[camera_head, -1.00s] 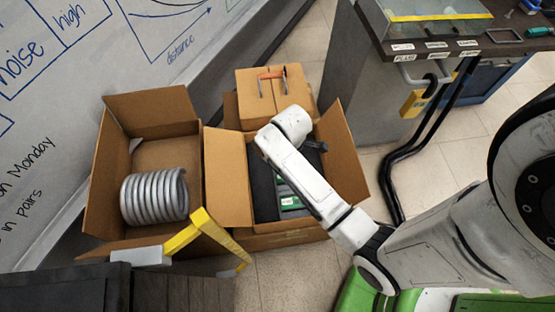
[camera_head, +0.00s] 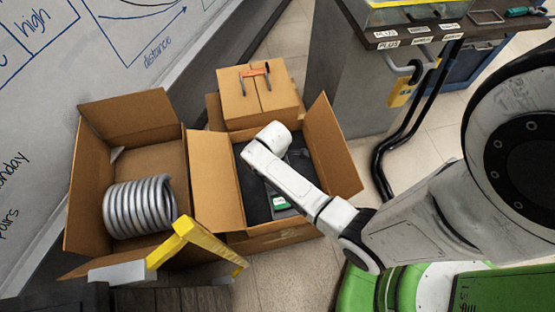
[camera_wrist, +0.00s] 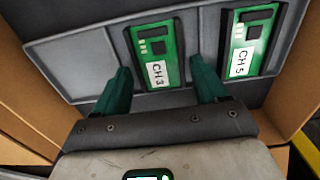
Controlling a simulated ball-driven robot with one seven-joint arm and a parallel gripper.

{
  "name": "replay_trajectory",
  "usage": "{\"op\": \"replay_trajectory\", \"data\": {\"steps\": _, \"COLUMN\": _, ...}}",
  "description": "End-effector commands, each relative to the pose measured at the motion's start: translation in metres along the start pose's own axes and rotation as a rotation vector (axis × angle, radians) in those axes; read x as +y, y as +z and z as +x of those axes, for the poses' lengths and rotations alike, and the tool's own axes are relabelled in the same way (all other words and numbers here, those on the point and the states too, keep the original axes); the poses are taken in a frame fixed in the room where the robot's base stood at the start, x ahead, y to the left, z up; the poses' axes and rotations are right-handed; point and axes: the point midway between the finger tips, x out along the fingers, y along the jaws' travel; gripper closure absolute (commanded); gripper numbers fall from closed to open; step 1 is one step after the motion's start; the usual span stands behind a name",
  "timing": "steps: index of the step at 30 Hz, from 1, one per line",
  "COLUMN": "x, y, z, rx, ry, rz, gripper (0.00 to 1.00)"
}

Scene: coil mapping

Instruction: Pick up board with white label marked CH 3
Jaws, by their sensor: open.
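The green board with the white label marked CH 3 (camera_wrist: 156,52) lies in a grey tray (camera_wrist: 75,57) inside a cardboard box, in the wrist view. My gripper (camera_wrist: 160,82) is open, with one green finger on each side of the lower end of this board. I cannot tell whether the fingers touch it. A second green board, labelled CH 5 (camera_wrist: 248,40), lies to the right in the same tray. In the head view my arm covers part of the open box (camera_head: 215,180), and the gripper's fingertips are hidden there.
An open box with a metal coil (camera_head: 140,207) stands to the left. A closed box (camera_head: 258,92) with an orange-handled tool stands behind. A yellow bracket (camera_head: 185,235) is in front. A workbench (camera_head: 400,38) stands at right. The box walls are close around the tray.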

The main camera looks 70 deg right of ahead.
Motion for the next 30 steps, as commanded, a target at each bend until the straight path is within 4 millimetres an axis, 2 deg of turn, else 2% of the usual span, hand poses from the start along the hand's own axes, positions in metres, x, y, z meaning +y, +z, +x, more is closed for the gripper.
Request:
{"op": "replay_trajectory", "data": {"steps": 3, "x": 0.0, "y": 0.0003, "z": 0.0083, "rx": 0.0, "ry": 0.0, "rz": 0.001, "gripper": 0.28}}
{"op": "replay_trajectory", "data": {"steps": 10, "x": 0.0, "y": 0.0001, "z": 0.0085, "rx": 0.0, "ry": 0.0, "rz": 0.001, "gripper": 0.28}}
{"op": "replay_trajectory", "data": {"steps": 23, "x": -0.0001, "y": 0.0001, "z": 0.0083, "rx": 0.0, "ry": 0.0, "rz": 0.001, "gripper": 0.69}}
{"op": "replay_trajectory", "data": {"steps": 30, "x": 0.0, "y": 0.0001, "z": 0.0079, "rx": 0.0, "ry": 0.0, "rz": 0.001, "gripper": 0.71}}
